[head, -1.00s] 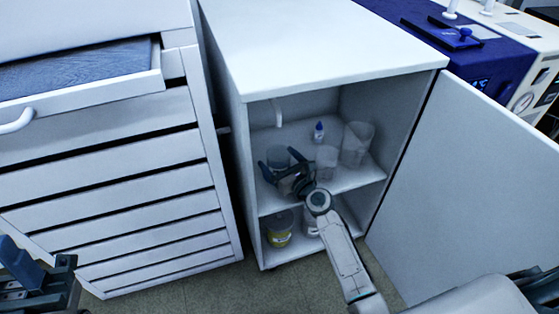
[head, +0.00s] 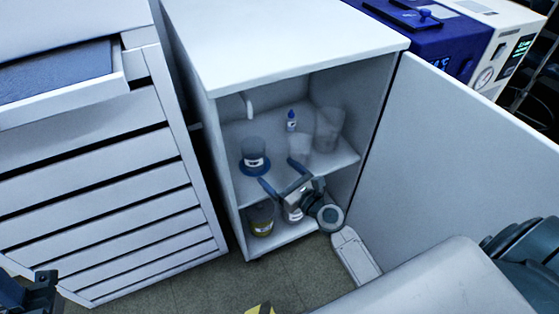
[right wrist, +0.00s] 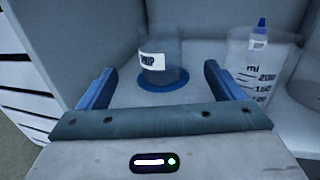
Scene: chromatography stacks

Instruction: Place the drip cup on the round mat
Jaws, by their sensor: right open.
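The drip cup (head: 254,151), a clear cup with a white label, stands upright on the round blue mat (head: 255,173) on the cabinet's upper shelf. In the right wrist view the cup (right wrist: 165,58) shows part of its label, and the mat (right wrist: 163,84) shows as a blue rim around its base. My right gripper (head: 279,172) is open and empty, in front of the shelf and apart from the cup. My left gripper (head: 33,293) shows only partly at the lower left corner; its jaws are not clear.
A small bottle with a blue cap (head: 291,120), a beaker (head: 299,148) and a larger clear beaker (head: 329,128) share the upper shelf. A yellow-labelled jar (head: 261,220) stands on the lower shelf. The open cabinet door (head: 450,150) is on the right.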

